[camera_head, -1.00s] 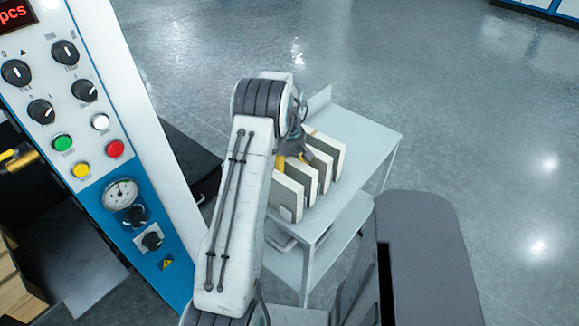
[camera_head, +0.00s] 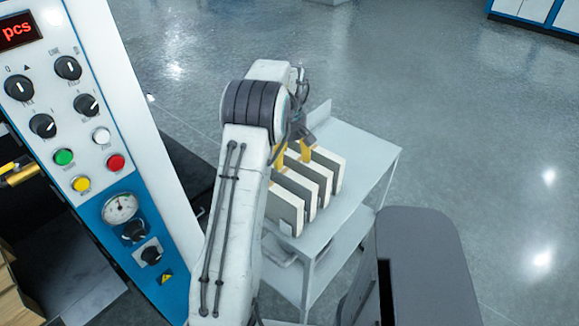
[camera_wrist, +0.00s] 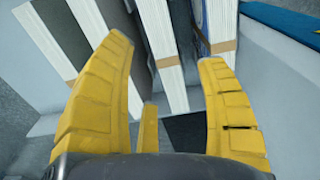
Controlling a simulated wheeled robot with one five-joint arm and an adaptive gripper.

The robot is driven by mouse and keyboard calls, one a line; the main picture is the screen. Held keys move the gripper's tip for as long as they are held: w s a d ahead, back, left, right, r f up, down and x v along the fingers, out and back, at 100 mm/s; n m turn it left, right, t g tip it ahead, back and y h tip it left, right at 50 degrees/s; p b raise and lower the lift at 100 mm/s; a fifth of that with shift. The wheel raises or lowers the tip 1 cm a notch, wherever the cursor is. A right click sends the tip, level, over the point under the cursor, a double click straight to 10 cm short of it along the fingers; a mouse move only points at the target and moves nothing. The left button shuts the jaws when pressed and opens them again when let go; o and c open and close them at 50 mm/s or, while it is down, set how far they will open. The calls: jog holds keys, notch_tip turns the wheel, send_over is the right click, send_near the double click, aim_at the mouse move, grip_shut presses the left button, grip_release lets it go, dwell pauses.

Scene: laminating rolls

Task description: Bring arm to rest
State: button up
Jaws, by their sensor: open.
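My gripper (camera_head: 292,153) is at the end of my bent arm, over a row of upright slabs on a light grey cart. Its yellow fingers are apart, with nothing held between them. In the wrist view the open fingers (camera_wrist: 166,62) point toward the slabs, with a gap between the tips. The slabs (camera_head: 286,205) have dark faces and pale edges, and they stand side by side. Part of the row is hidden behind my arm. I cannot tell whether the fingertips touch the slabs.
The cart (camera_head: 368,150) has a lower shelf and a raised plate at its back edge. A machine panel (camera_head: 85,130) with knobs, coloured buttons and a gauge stands close on the left. The floor (camera_head: 470,120) beyond the cart and to its right is clear.

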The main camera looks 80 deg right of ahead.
jog(key=shift+r, duration=0.9)
jog(key=shift+s, duration=0.1)
